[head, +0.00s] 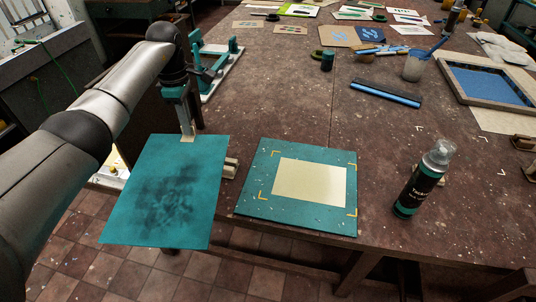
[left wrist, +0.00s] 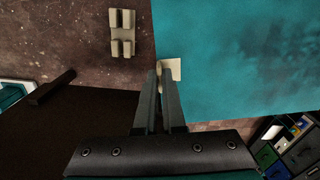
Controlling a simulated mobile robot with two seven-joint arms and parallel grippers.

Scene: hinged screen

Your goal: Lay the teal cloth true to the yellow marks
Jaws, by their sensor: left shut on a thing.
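My left gripper (head: 187,136) is shut on a pale tab at the edge of the teal cloth (head: 195,160). The cloth is flat, with dark smudges in its middle, and lies left of the table edge, over the floor. In the left wrist view, the gripper (left wrist: 162,78) pinches the tab and the cloth (left wrist: 225,50) spreads to the upper right. A teal board (head: 252,208) lies at the table's front edge, right of the cloth and apart from it in the head view. Yellow corner marks (head: 263,195) frame a cream sheet (head: 310,182) on it. My right gripper is not in view.
A cream hinge-like block (head: 231,168) sits between cloth and board. A spray can (head: 421,180) stands right of the board. A blue-edged squeegee (head: 386,93), a framed screen (head: 490,82) and a teal stand (head: 212,65) lie farther back. The table between board and squeegee is clear.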

